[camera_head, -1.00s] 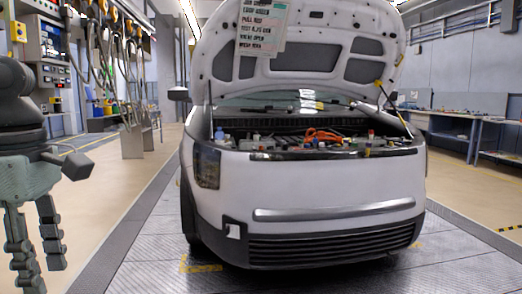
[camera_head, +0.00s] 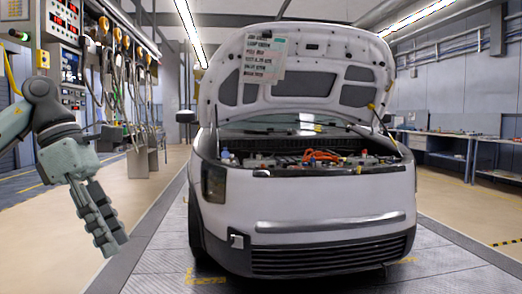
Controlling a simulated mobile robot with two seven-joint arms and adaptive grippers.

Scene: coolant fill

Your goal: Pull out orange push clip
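I cannot make out the orange push clip; parts inside the engine bay (camera_head: 262,159) are too small to tell apart. Orange cable or hose (camera_head: 322,156) shows in the bay, right of its middle. My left gripper (camera_head: 117,246) hangs at the left, pointing down and to the right, well apart from the white car (camera_head: 300,209). Its two fingers lie side by side and partly overlap from this angle, so their opening is unclear. Nothing shows between them. My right gripper is out of view.
The car's hood (camera_head: 308,72) stands propped open with a note sheet (camera_head: 265,57) on it. A stand with hanging cables (camera_head: 140,160) is at the left. A workbench (camera_head: 455,138) runs along the right. Floor beside the car is clear.

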